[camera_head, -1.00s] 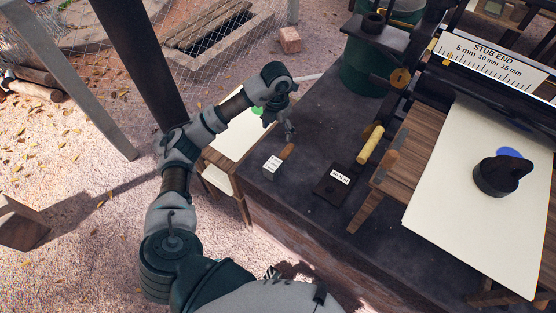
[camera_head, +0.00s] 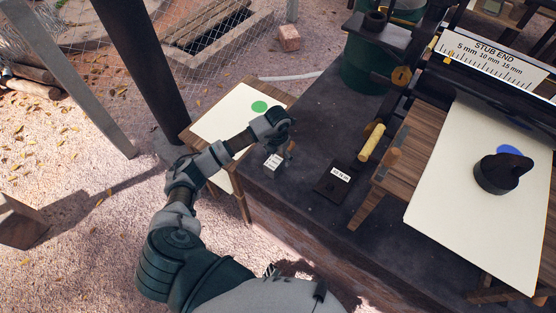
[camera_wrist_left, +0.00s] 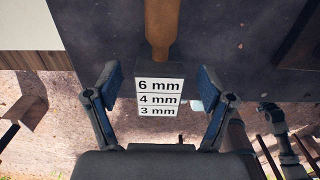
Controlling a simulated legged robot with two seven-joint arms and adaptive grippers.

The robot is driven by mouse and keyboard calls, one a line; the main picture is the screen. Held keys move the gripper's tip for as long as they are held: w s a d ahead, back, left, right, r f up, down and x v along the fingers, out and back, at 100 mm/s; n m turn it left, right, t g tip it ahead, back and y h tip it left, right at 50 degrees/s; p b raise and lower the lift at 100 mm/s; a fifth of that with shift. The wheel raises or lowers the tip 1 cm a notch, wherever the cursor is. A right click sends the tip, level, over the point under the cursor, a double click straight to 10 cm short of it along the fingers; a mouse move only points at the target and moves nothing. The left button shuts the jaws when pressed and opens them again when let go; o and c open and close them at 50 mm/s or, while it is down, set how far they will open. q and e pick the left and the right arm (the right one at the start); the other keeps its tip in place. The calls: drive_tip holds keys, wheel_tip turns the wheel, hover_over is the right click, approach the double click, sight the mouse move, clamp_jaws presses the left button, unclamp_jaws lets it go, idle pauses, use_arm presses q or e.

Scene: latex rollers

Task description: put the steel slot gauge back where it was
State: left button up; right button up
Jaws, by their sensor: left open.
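The steel slot gauge (camera_head: 273,162) is a small grey block with a white label, at the left end of the dark bench top. In the left wrist view the gauge (camera_wrist_left: 160,92) shows its 6 mm, 4 mm and 3 mm labels and a wooden handle (camera_wrist_left: 160,25) pointing away. My left gripper (camera_head: 287,150) is over the gauge and hides most of the handle in the head view. In the left wrist view the open fingers of my left gripper (camera_wrist_left: 158,88) appear either side of the block, with gaps; contact is not visible.
A white board with a green disc (camera_head: 259,106) lies left of the bench (camera_head: 315,115). A dark labelled plate (camera_head: 331,188) and a roller with a yellow handle (camera_head: 371,143) are to the right. A cream sheet (camera_head: 445,215) carries a black knobbed object (camera_head: 497,175) beside a blue disc.

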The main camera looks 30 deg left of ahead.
use_arm(q)
drive_tip(key=shift+a+f, duration=0.2)
drive_tip(key=shift+f, duration=0.35)
drive_tip(key=shift+d, duration=0.2)
drive_tip(key=c, duration=1.3)
drive_tip(key=shift+r, duration=0.1)
clamp_jaws()
drive_tip(key=shift+a, duration=0.1)
